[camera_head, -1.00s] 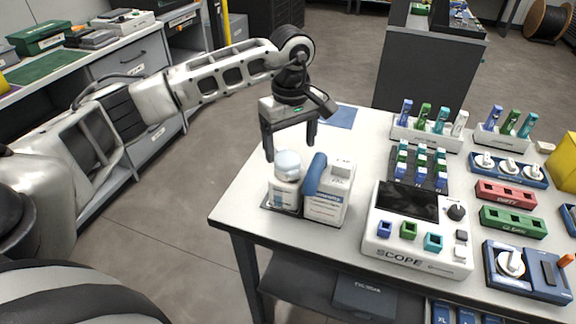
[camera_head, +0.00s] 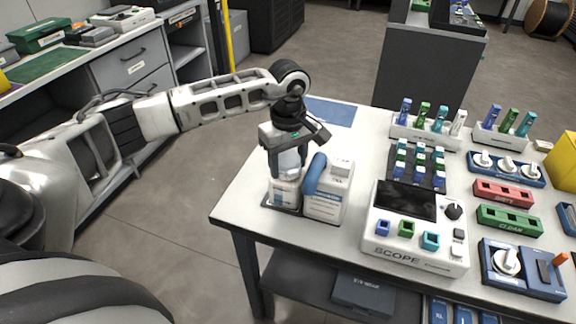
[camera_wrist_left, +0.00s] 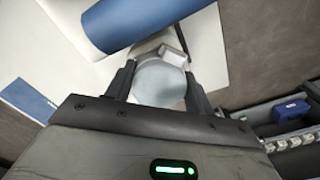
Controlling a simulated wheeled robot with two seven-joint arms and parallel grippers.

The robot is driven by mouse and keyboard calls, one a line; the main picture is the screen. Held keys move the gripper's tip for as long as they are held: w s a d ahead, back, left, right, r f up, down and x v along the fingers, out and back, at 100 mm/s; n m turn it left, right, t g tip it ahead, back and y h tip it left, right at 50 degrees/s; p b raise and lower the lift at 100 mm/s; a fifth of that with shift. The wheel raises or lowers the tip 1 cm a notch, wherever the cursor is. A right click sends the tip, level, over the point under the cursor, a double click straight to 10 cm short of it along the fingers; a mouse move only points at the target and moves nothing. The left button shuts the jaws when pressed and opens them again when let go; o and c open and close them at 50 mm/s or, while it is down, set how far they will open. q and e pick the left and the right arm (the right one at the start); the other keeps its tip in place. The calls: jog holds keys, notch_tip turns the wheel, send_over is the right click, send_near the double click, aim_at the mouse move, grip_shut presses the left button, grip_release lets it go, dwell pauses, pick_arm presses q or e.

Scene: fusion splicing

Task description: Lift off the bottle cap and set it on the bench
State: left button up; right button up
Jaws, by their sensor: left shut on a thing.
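The white bottle (camera_head: 284,192) stands upright at the left edge of the bench, on a dark tray (camera_head: 270,205). Its pale, rounded cap (camera_head: 289,161) is on top of the bottle. My left gripper (camera_head: 288,172) points down over the bottle, with its fingers on both sides of the cap, shut on it. In the left wrist view the cap (camera_wrist_left: 159,83) lies between the two fingers. I cannot tell whether the cap has come away from the bottle. My right gripper is not in view.
A white container (camera_head: 325,205) with a blue roll (camera_head: 314,174) stands close to the right of the bottle. The scope (camera_head: 415,225) and racks of coloured pieces are farther right. A blue mat (camera_head: 331,112) lies at the back. Bare white bench (camera_head: 245,180) shows beside the bottle.

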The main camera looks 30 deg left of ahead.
pick_arm(q)
jog(key=shift+r, duration=0.5)
notch_tip(320, 180, up, 2)
jog(key=shift+d+r+b, duration=0.15)
jog(key=shift+r+b, duration=0.05)
jog(key=shift+b, duration=0.45)
jog(key=s+d+r+b, duration=0.2)
jog(key=s+d+r, duration=0.5)
jog(key=d+r, duration=0.2)
jog(key=d, duration=0.2)
jog(key=shift+s+d+r, duration=0.15)
jog(key=shift+d+r, duration=0.2)
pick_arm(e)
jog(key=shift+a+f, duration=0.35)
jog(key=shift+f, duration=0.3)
